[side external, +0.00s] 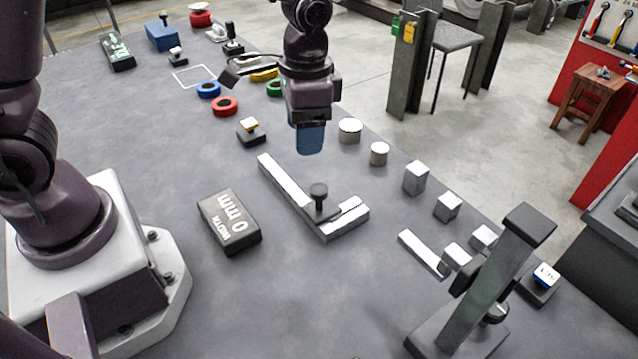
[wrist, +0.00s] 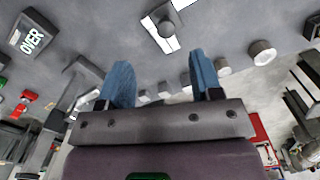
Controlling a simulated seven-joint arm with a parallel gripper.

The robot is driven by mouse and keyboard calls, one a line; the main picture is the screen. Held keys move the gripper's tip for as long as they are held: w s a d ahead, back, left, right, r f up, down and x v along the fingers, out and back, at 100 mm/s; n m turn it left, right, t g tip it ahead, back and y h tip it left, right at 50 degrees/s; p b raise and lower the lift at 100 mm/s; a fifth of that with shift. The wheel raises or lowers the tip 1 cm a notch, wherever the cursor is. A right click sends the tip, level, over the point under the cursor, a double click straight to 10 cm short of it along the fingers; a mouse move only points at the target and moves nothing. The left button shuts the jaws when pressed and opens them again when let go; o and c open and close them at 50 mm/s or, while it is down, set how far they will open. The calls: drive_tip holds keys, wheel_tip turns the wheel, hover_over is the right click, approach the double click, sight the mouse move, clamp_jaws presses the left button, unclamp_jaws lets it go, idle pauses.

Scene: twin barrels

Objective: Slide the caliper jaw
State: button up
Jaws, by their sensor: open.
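The caliper (side external: 286,186) lies flat on the grey table in the side external view, a long pale bar with a stepped end at the near right. Its sliding jaw carries a dark upright knob (side external: 319,192). My gripper (side external: 311,148), with blue fingers, hangs above the table behind the knob and is apart from it. In the wrist view my gripper (wrist: 160,62) has its two fingers spread with nothing between them. The knob (wrist: 168,22) and part of the caliper show beyond the fingertips at the top edge. The caliper's ends are cut off there.
A dark display block (side external: 229,222) reading "0 mm" and "WIDTH" stands left of the caliper. Pale cylinders (side external: 350,130) and blocks (side external: 416,177) line the right side. A dark post stand (side external: 490,280) rises at the near right. Coloured rings (side external: 225,106) lie farther back.

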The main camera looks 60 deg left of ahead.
sight(319, 188)
drive_tip(key=shift+m+t, duration=0.3)
drive_tip(key=shift+m, duration=0.2)
drive_tip(key=f, duration=0.4)
drive_tip(key=w+f, duration=0.1)
drive_tip(key=f, duration=0.3)
drive_tip(key=w+f, duration=0.1)
drive_tip(key=f, duration=0.4)
drive_tip(key=shift+w+d, duration=0.15)
drive_tip(key=shift+d, duration=0.1)
